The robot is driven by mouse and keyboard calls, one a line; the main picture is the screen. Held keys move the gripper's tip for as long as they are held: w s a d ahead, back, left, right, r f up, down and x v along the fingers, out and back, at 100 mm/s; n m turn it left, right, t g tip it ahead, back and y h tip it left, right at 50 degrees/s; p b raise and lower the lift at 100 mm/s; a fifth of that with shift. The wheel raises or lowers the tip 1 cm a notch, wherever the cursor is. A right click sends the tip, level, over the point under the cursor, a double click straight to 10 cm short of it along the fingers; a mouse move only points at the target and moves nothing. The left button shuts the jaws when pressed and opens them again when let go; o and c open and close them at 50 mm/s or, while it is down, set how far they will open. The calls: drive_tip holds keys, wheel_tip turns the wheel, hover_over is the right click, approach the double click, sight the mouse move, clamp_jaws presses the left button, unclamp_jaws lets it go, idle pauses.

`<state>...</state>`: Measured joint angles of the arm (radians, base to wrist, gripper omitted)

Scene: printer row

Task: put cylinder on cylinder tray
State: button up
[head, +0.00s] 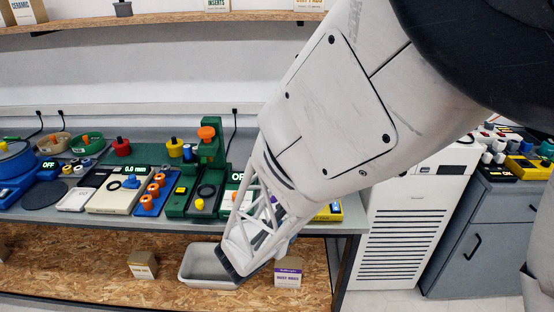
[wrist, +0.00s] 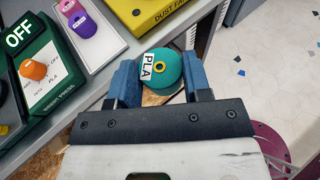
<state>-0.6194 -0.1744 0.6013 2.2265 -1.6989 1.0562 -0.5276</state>
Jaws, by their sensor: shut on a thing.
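In the wrist view my gripper (wrist: 158,72) has its two blue fingers shut on a teal-green cylinder (wrist: 171,82). The cylinder has a white PLA label and a yellow ring around a hole in its face. It is held just off the bench's front edge. A pale grey tray (wrist: 97,48) holding purple and pink pieces (wrist: 84,24) lies on the bench to the upper left; it may be the cylinder tray, but I cannot be sure. In the head view my arm hides most of this tray, the held cylinder and the fingers.
A green box marked OFF (wrist: 45,85) stands left of the tray, and a yellow dust fan box (wrist: 150,12) beyond it. In the head view a grey bin (head: 190,268) and small cartons (head: 142,265) sit on the lower wooden shelf. A white cabinet (head: 410,220) stands to the right.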

drive_tip(key=shift+w, duration=0.1)
drive_tip(key=w+a, duration=0.1)
drive_tip(key=w, duration=0.4)
drive_tip(key=w+a+f, duration=0.1)
drive_tip(key=w+a, duration=0.1)
drive_tip(key=w, duration=0.3)
drive_tip(key=w+a, duration=0.2)
drive_tip(key=w, duration=0.3)
drive_tip(key=shift+f, duration=0.25)
drive_tip(key=shift+f, duration=1.75)
drive_tip(key=shift+f, duration=0.15)
drive_tip(key=o, duration=0.6)
drive_tip(key=shift+v, duration=6.05)
